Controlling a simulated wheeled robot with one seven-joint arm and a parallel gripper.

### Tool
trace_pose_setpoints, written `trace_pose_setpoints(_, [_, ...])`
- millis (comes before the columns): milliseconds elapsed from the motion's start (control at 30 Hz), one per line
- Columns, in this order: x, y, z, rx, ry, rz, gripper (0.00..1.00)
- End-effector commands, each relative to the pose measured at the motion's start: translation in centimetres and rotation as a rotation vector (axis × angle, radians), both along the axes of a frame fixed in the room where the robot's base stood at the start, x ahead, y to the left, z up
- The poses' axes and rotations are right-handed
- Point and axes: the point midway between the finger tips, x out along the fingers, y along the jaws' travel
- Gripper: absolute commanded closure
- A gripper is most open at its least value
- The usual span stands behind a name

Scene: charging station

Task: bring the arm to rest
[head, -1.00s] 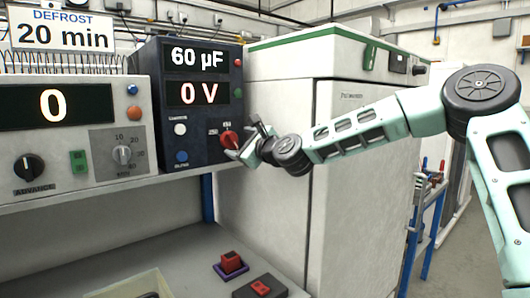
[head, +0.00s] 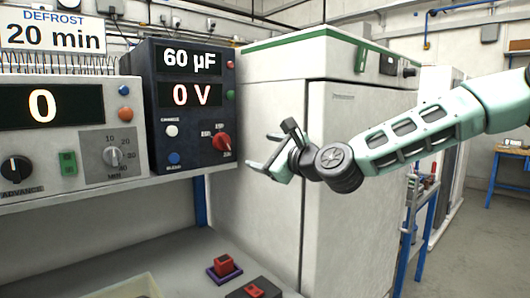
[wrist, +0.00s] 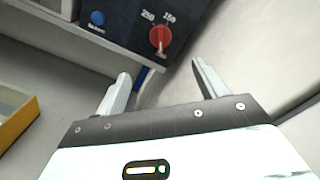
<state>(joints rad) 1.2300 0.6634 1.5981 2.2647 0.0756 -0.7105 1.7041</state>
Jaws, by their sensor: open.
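My gripper (head: 262,152) is open and empty, in front of the white cabinet and to the right of the dark meter panel. In the wrist view its two fingers (wrist: 163,82) stand apart with nothing between them. The red rotary knob (head: 221,141) on the dark panel is clear of the fingers; it also shows in the wrist view (wrist: 160,38). My arm (head: 425,130) reaches in from the right, its forearm in front of the cabinet.
The dark panel (head: 191,62) reads 60 µF and 0 V. The grey timer panel (head: 75,150) reads 0. The white cabinet (head: 350,230) stands close behind my gripper. Floor is open at right.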

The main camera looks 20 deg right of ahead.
Motion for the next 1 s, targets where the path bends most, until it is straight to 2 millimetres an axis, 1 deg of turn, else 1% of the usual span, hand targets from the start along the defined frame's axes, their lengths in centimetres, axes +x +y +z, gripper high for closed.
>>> trace_pose_setpoints(367, [0.0, 0.0, 0.0, 0.000, 0.000, 0.000, 0.29])
trace_pose_setpoints(400, [0.0, 0.1, -0.1, -0.003, 0.001, 0.002, 0.29])
trace_pose_setpoints(467, [-0.1, 0.9, -0.6, -0.032, 0.011, 0.021, 0.29])
trace_pose_setpoints(567, [-0.8, 3.8, -2.9, -0.146, 0.051, 0.091, 0.29])
trace_pose_setpoints(667, [-2.7, 8.3, -6.7, -0.355, 0.105, 0.225, 0.29])
trace_pose_setpoints(700, [-3.8, 10.1, -8.6, -0.456, 0.128, 0.292, 0.29])
trace_pose_setpoints(767, [-5.8, 12.4, -11.1, -0.610, 0.152, 0.395, 0.29])
trace_pose_setpoints(800, [-7.2, 13.7, -12.7, -0.708, 0.162, 0.465, 0.29])
trace_pose_setpoints(867, [-9.4, 15.2, -14.8, -0.852, 0.172, 0.569, 0.29])
trace_pose_setpoints(900, [-10.9, 15.9, -16.0, -0.945, 0.173, 0.638, 0.29])
trace_pose_setpoints(967, [-13.2, 16.7, -17.6, -1.079, 0.170, 0.744, 0.29])
trace_pose_setpoints(1000, [-14.7, 17.0, -18.5, -1.166, 0.163, 0.814, 0.29])
